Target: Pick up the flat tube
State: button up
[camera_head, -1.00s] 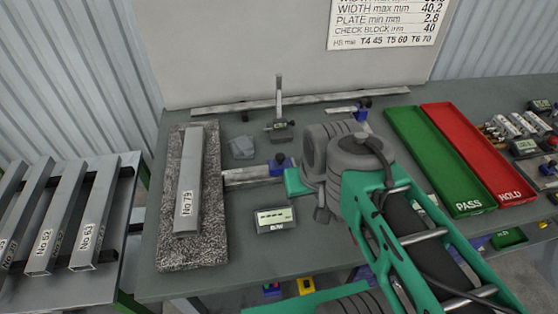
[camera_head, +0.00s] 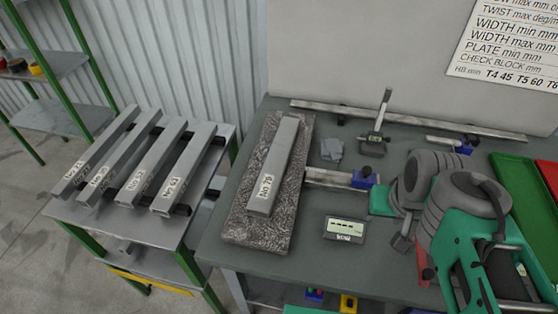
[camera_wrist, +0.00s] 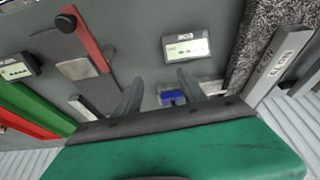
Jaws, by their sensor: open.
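A long grey rectangular tube (camera_head: 275,165), with a white label that seems to read No 79, lies on a speckled slab (camera_head: 240,232) on the table. Its labelled end also shows at the right of the wrist view (camera_wrist: 268,72). Several similar labelled tubes (camera_head: 148,170) lie side by side on a rack at the left. Which one is the flat tube I cannot tell. My gripper (camera_wrist: 160,78) is open and empty in the wrist view, apart from the No 79 tube and left of it there. Its fingers are hard to make out in the head view.
A digital display (camera_head: 344,229) stands between the slab and my arm. Green (camera_head: 530,190) and red trays lie at the right. A gap separates rack and table.

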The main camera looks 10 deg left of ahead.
aim_at(262, 201)
jog(key=u, duration=0.95)
jog(key=k, duration=0.3)
jog(key=u, duration=1.7)
jog(key=i, duration=0.5)
jog(key=z, duration=0.05)
